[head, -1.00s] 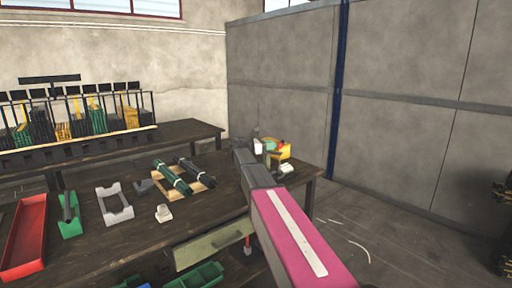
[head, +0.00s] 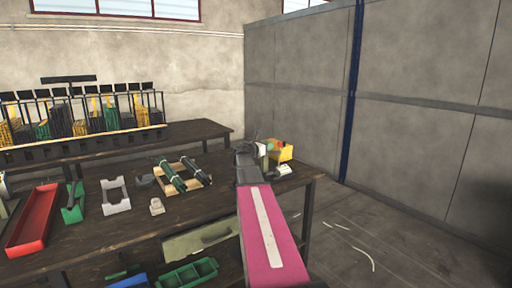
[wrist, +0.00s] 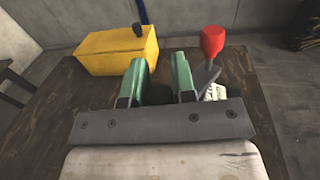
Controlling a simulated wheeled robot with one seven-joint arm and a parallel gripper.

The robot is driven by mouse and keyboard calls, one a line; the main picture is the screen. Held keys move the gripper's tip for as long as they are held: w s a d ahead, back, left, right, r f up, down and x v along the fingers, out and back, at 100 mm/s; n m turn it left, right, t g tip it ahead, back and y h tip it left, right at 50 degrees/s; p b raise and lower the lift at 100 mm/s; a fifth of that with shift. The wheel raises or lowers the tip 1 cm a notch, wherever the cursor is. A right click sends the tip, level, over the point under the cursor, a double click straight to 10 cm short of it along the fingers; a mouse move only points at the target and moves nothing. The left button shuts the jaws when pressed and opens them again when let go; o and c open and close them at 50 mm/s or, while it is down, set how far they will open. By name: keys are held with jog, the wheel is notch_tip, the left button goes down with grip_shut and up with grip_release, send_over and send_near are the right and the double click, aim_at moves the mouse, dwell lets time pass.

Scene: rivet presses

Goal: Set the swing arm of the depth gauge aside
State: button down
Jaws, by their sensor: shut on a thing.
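My gripper (wrist: 159,68) shows two green fingers in the wrist view, with a dark part (wrist: 158,94) between them. It appears to be the swing arm of the depth gauge, and the gripper is shut on it. A grey lever with a red knob (wrist: 211,40) rises just right of the fingers; whether it joins the dark part is hidden. A yellow box (wrist: 118,50) with a black knob stands beyond the fingers on the left. In the head view the yellow box (head: 284,154) is at the table's far right corner, and my arm covers much of the gripper.
The dark wooden table (head: 110,237) holds a red tray (head: 33,220), a green holder (head: 73,205), a grey bracket (head: 115,203) and a wooden rack (head: 180,186) with dark rods. A small white block (head: 283,170) lies near the right edge. Open floor is to the right.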

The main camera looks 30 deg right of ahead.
jog(key=n+t+y, duration=0.1)
jog(key=t, duration=0.1)
jog(key=n+t+y, duration=0.1)
jog(key=n+t, duration=0.1)
jog(key=n+t+y, duration=0.2)
jog(key=t, duration=0.1)
jog(key=shift+w+a, duration=0.2)
jog(key=shift+w, duration=0.15)
jog(key=c, duration=0.9)
grip_release()
jog(key=shift+c, duration=0.2)
jog(key=v, duration=1)
jog(key=shift+s+a, duration=0.25)
jog(key=shift+s, duration=0.1)
